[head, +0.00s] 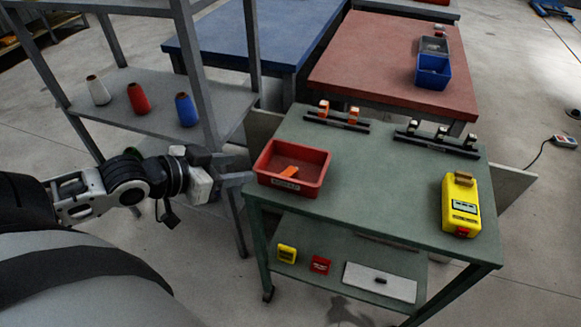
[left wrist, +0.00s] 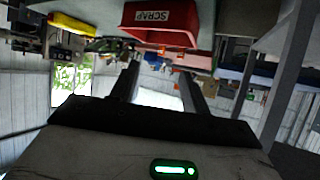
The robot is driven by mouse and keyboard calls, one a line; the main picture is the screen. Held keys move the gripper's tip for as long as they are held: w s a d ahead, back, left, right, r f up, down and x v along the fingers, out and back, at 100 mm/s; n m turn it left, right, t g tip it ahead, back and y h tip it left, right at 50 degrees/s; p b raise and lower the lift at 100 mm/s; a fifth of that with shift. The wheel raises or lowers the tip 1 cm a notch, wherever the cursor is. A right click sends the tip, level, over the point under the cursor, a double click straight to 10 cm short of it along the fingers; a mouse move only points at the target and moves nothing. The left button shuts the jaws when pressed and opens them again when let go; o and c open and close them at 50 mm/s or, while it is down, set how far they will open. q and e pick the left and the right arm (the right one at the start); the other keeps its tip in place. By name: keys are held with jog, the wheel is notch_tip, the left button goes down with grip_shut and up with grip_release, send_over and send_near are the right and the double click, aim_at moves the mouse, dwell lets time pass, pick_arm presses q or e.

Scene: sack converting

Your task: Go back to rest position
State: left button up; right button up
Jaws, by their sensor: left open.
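My left gripper (head: 238,170) is open and empty at the left side of the green cart (head: 375,195), just left of the red scrap bin. Its two fingers also show apart in the left wrist view (left wrist: 160,80), with nothing between them. The red scrap bin (head: 272,171) stands on the cart's top left corner with an orange piece (head: 290,171) inside. The bin, labelled SCRAP, also shows in the left wrist view (left wrist: 160,35). My right gripper is in neither view.
A grey shelf (head: 140,112) with white, red and blue cones stands at the left, its post close to my left gripper. A yellow device (head: 461,205) and two racks (head: 336,120) are on the cart. Blue (head: 250,35) and red (head: 385,60) tables stand behind.

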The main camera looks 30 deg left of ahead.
pick_arm(q)
jog(key=shift+s+r, duration=0.1)
dwell(0.4)
jog(key=s+d+f+n+g+y, duration=0.1)
jog(key=s+d+f, duration=0.15)
jog(key=f, duration=0.45)
jog(key=s+d+f+y, duration=0.1)
jog(key=s+d+f, duration=0.15)
jog(key=f, duration=0.35)
jog(key=d+f, duration=0.2)
jog(key=d, duration=0.4)
jog(key=d+f+h, duration=0.1)
jog(key=d+f, duration=0.1)
jog(key=d, duration=0.5)
jog(key=shift+d+f+g, duration=0.25)
jog(key=shift+f+g, duration=0.05)
jog(key=shift+f, duration=0.05)
jog(key=shift+s, duration=0.1)
